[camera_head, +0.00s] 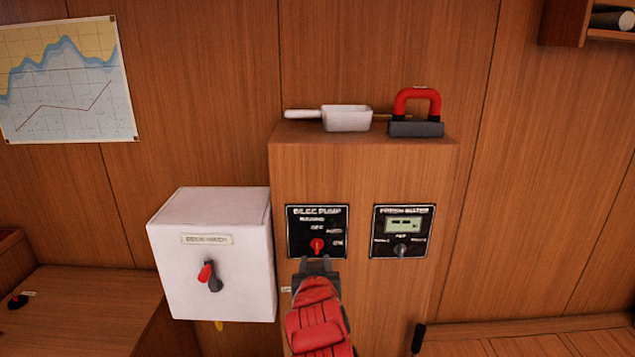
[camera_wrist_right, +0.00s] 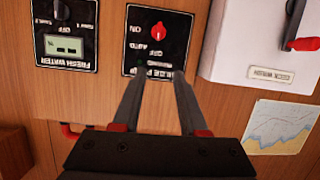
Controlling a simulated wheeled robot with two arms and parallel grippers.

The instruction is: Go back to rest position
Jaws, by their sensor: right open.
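My right gripper (camera_head: 316,262) is raised in front of the wooden cabinet, just below the red knob (camera_head: 317,244) of the bilge pump panel (camera_head: 333,212). In the right wrist view its two fingers (camera_wrist_right: 160,92) are apart with nothing between them, and the red knob (camera_wrist_right: 158,32) lies beyond the tips. The knob appears free of the fingers. My left gripper is in neither view.
The fresh water panel (camera_head: 402,231) is to the right. A white box (camera_head: 212,255) with a red-tipped lever (camera_head: 208,275) is to the left. A white scoop (camera_head: 346,118) and a red-handled block (camera_head: 417,128) rest on the cabinet top. A chart (camera_head: 64,80) hangs at upper left.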

